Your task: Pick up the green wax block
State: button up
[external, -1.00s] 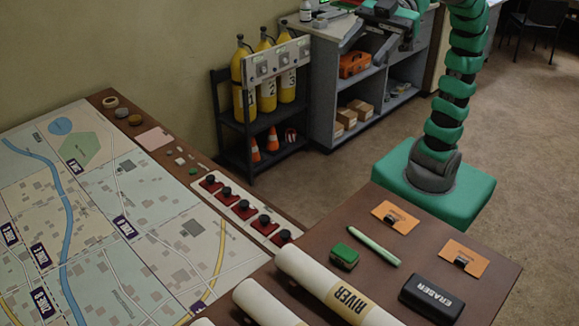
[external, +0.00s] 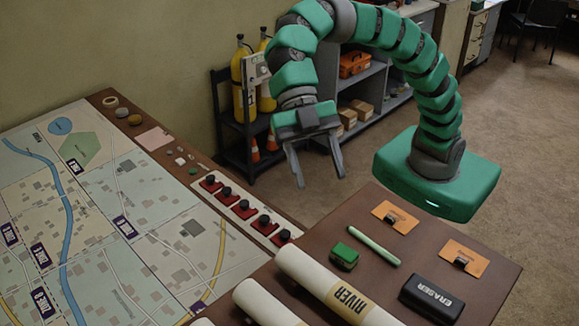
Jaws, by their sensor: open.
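My gripper (external: 319,181) is open and empty, pointing down. In the picture it hangs above and slightly left of the block, clear of it. Its two grey fingers are spread wide. The block is in full view.
A pale green stick (external: 374,244) lies right beside the block, and the rolled RIVER chart (external: 316,275) lies just in front. A black eraser (external: 431,298) and orange cards (external: 396,217) are to the right. Red-based black knobs (external: 244,209) line the map table (external: 178,157).

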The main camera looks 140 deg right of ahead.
aim_at(341, 249)
jog(key=shift+w+d+f+n+g+y+p, duration=0.2)
jog(key=shift+f+n+g+y, duration=0.45)
jog(key=shift+f+n, duration=0.65)
jog(key=shift+w+d+f+n+g+y+p, duration=0.15)
jog(key=shift+w+f+n+g+y, duration=0.3)
jog(key=shift+f+n+g, duration=0.8)
jog(key=shift+w+d+f+n+g+y+p, duration=0.15)
jog(key=shift+f+n+y, duration=0.6)
jog(key=shift+f, duration=1.05)
jog(key=x, duration=0.3)
jog(key=shift+a, duration=0.2)
jog(key=shift+f+p+x, duration=0.1)
jog(key=shift+p+x, duration=0.4)
jog(key=shift+x, duration=1.4)
jog(key=shift+f+p+x, duration=0.15)
jog(key=shift+p+x, duration=0.3)
jog(key=shift+x, duration=1.5)
jog(key=shift+s+d, duration=0.1)
jog(key=shift+d, duration=0.05)
jog(key=c, duration=1.1)
